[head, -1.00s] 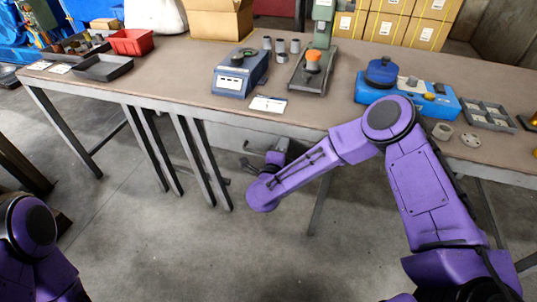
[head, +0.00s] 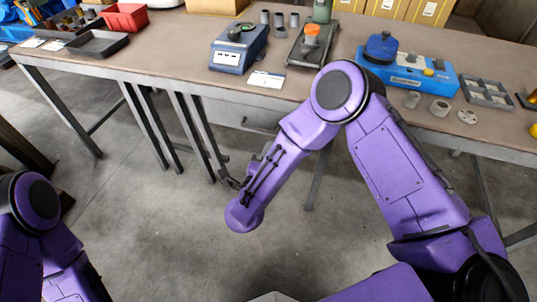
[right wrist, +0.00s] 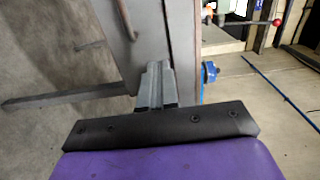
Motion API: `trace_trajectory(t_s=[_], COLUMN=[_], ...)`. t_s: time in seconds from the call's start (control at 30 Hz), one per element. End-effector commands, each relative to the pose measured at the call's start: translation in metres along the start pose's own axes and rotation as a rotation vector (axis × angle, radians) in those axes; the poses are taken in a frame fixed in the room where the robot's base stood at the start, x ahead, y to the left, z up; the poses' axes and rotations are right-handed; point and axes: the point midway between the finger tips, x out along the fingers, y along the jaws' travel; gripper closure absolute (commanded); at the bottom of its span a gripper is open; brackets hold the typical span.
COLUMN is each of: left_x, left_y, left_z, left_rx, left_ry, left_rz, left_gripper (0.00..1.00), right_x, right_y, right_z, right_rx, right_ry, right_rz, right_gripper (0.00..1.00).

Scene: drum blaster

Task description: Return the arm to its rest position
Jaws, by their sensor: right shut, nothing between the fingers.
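My purple right arm (head: 385,170) bends at the elbow, and its forearm hangs over the floor in front of the workbench (head: 178,60). The right gripper (head: 229,174) is a small dark shape beyond the wrist, below the bench top and partly hidden by the forearm. In the right wrist view the grey fingers (right wrist: 155,85) are together with nothing between them. A grey bench leg or panel lies beyond them. Part of my purple left arm (head: 38,225) shows at the left edge; its gripper is outside the picture.
The bench holds a blue scale (head: 237,50), a green-columned press (head: 318,35), a blue machine (head: 410,72), a compartment tray (head: 487,92), a red bin (head: 125,17) and a black tray (head: 97,43). Bench legs (head: 190,130) stand near the right gripper. Floor in front is clear.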

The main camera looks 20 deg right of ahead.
Motion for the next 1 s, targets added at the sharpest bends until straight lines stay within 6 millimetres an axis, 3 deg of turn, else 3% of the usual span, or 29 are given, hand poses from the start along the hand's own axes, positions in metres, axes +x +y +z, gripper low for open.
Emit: trace_trajectory(t_s=[0.13, 0.37, 0.47, 0.57, 0.63, 0.67, 0.77, 0.8, 0.9, 1.0], left_x=[0.000, 0.000, 0.000, -0.001, -0.011, -0.018, -0.043, -0.051, -0.071, -0.086], left_y=[0.000, 0.000, 0.000, 0.000, -0.001, -0.002, -0.004, -0.005, -0.006, -0.008], left_z=[0.000, 0.000, 0.000, 0.000, -0.004, -0.007, -0.018, -0.021, -0.029, -0.036], left_rx=[0.000, 0.000, 0.000, 0.000, 0.000, 0.000, 0.000, 0.000, 0.000, 0.000], left_ry=[0.000, 0.000, 0.000, 0.000, -0.001, -0.001, 0.000, 0.000, 0.000, 0.000], left_rz=[0.000, 0.000, 0.000, 0.000, 0.000, 0.000, 0.000, 0.000, 0.000, 0.000], left_gripper=[1.00, 1.00, 1.00, 1.00, 1.00, 1.00, 1.00, 1.00, 1.00, 1.00], right_x=[-0.014, -0.015, -0.016, -0.026, -0.038, -0.046, -0.079, -0.093, -0.124, -0.144], right_y=[0.000, 0.000, 0.003, 0.026, 0.055, 0.070, 0.116, 0.127, 0.137, 0.128], right_z=[0.000, -0.001, 0.012, 0.027, 0.017, 0.005, -0.063, -0.095, -0.173, -0.235], right_rx=[0.000, -0.003, -0.062, -0.276, -0.525, -0.638, -0.993, -1.101, -1.298, -1.410], right_ry=[0.000, -0.001, -0.072, -0.267, -0.443, -0.518, -0.745, -0.813, -0.924, -0.954], right_rz=[0.000, 0.001, 0.013, 0.065, 0.142, 0.190, 0.400, 0.490, 0.701, 0.856], right_gripper=[1.00, 1.00, 1.00, 1.00, 1.00, 1.00, 1.00, 1.00, 1.00, 1.00])
